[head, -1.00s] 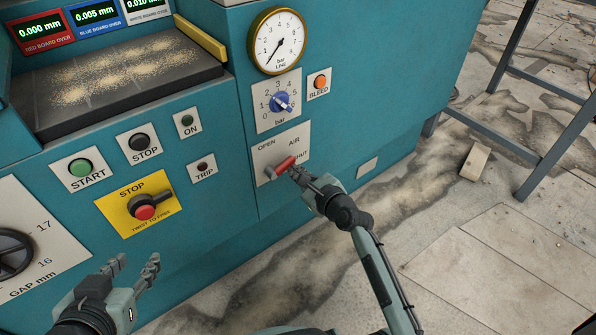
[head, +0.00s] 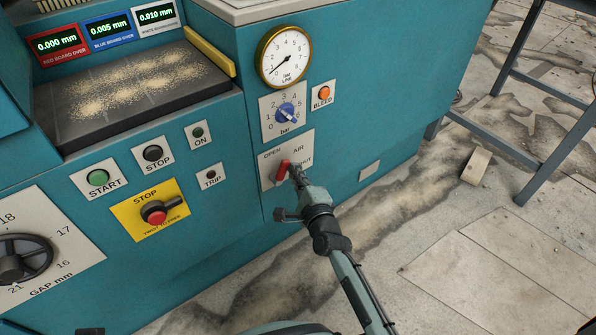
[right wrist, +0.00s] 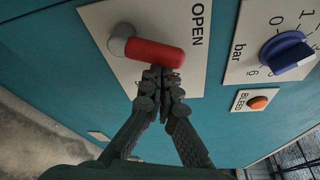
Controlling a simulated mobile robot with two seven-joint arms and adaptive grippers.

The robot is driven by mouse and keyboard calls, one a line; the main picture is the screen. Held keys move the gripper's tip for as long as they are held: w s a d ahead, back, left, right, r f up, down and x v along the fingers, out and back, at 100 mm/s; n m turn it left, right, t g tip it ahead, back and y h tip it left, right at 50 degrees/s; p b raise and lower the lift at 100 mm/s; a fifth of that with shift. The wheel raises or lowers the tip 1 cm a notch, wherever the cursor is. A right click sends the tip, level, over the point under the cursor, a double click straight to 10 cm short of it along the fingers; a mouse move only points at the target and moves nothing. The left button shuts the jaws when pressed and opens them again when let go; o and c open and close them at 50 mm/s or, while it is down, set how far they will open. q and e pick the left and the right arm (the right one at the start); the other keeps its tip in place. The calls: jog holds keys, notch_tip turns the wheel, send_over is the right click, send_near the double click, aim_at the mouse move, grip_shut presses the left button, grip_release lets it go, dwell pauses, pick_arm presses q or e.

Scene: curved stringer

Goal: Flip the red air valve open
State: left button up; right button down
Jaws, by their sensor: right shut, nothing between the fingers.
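The red air valve lever (head: 283,171) is on a white plate (head: 303,146) marked OPEN, AIR and SHUT on the teal machine front. In the right wrist view the red lever (right wrist: 152,53) extends from its grey pivot toward the plate's upper side, between the OPEN and SHUT marks. My right gripper (head: 296,171) is shut and empty. Its fingertips (right wrist: 160,76) are at the lever's SHUT side, seemingly touching it; they partly cover the SHUT label. My left gripper is out of view; only a dark sliver shows at the head view's bottom edge.
Above the valve are a blue pressure knob (head: 287,112), an orange BLEED button (head: 324,93) and a round gauge (head: 283,58). To the left is the red emergency stop (head: 155,214). The floor to the right holds a small wooden block (head: 476,166).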

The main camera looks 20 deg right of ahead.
jog(key=n, duration=0.1)
jog(key=a+n, duration=0.1)
jog(key=r+n+t, duration=0.1)
jog(key=shift+s+a, duration=0.2)
jog(key=shift+s, duration=0.05)
jog(key=shift+a+n+b, duration=0.2)
jog(key=shift+n+b, duration=0.1)
jog(key=shift+n, duration=0.3)
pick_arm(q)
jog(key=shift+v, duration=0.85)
pick_arm(e)
jog(key=shift+s+r+t, duration=0.1)
jog(key=shift+t, duration=0.2)
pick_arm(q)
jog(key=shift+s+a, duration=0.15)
